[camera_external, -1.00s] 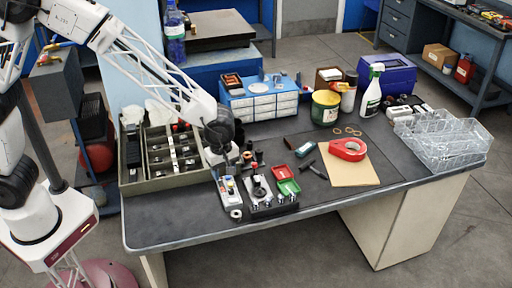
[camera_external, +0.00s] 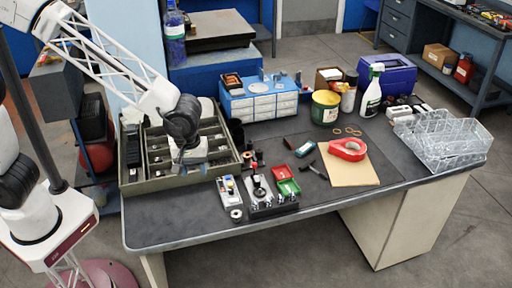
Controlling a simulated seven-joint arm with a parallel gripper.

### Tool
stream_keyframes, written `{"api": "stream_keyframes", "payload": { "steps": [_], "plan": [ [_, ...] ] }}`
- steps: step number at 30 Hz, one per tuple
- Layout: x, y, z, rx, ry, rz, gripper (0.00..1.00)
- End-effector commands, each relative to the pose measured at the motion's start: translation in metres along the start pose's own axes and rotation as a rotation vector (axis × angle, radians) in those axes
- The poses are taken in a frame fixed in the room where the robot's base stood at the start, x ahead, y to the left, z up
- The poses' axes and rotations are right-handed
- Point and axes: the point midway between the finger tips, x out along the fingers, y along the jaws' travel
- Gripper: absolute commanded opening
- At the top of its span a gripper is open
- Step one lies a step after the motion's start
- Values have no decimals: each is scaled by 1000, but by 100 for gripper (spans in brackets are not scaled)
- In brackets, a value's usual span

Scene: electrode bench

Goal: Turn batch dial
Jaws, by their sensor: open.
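A narrow light grey control box (camera_external: 229,193) with small coloured parts on top sits near the table's front edge. Beside it on the right is a black and silver fixture (camera_external: 270,209) with a black knob-like part (camera_external: 258,191) and several small round silver parts along its front. Which part is the batch dial is too small to tell. My gripper (camera_external: 177,168) is open above the grey-green compartment tray (camera_external: 160,183), left of and behind both devices. It touches neither device. The gripper and wrist hide part of the tray.
Red and green small trays (camera_external: 284,179) lie right of the fixture. A white ring (camera_external: 236,214) lies in front of the control box. Red tape (camera_external: 347,150), a blue drawer unit (camera_external: 262,105) and clear bins (camera_external: 440,140) stand farther right and back. The front left tabletop is clear.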

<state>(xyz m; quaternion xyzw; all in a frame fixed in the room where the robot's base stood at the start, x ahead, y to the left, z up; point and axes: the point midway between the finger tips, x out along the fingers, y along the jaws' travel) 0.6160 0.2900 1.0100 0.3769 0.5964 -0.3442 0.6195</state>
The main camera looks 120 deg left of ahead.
Motion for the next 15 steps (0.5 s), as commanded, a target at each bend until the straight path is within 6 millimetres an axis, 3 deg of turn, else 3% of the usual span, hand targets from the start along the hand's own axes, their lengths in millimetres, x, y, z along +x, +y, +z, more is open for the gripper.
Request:
{"api": "stream_keyframes", "payload": {
  "steps": [15],
  "plan": [
    [-40,-45,35,269,-4,24,48]
  ]
}}
